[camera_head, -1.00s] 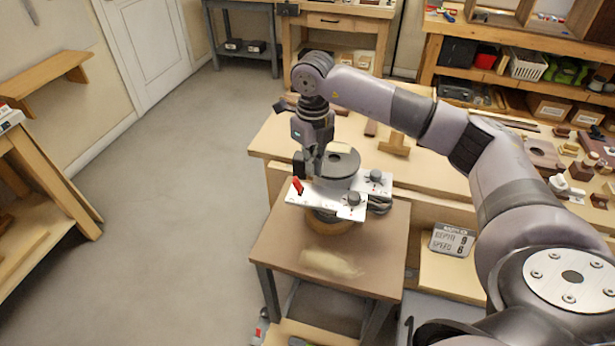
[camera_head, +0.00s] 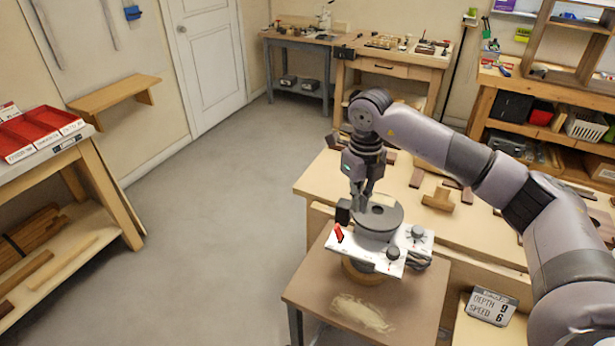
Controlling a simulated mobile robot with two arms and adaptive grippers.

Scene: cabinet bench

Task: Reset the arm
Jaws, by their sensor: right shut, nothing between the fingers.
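My right arm comes in from the right of the head view, and its gripper (camera_head: 360,204) points down. The gripper is shut and empty, beside the left of the round dark top of a machine (camera_head: 379,218). I cannot tell whether the fingertips touch it. The machine has a white control panel (camera_head: 362,249) with a red switch (camera_head: 338,233) and dark knobs, and stands on a small brown table (camera_head: 307,290). My left arm and gripper are not in view.
A wooden bench (camera_head: 480,230) with several wood pieces stands behind the machine. A sign (camera_head: 491,307) reading depth 9, speed 6 is at the lower right. Red trays (camera_head: 38,128) sit on a bench at the left. The floor (camera_head: 220,220) between is clear.

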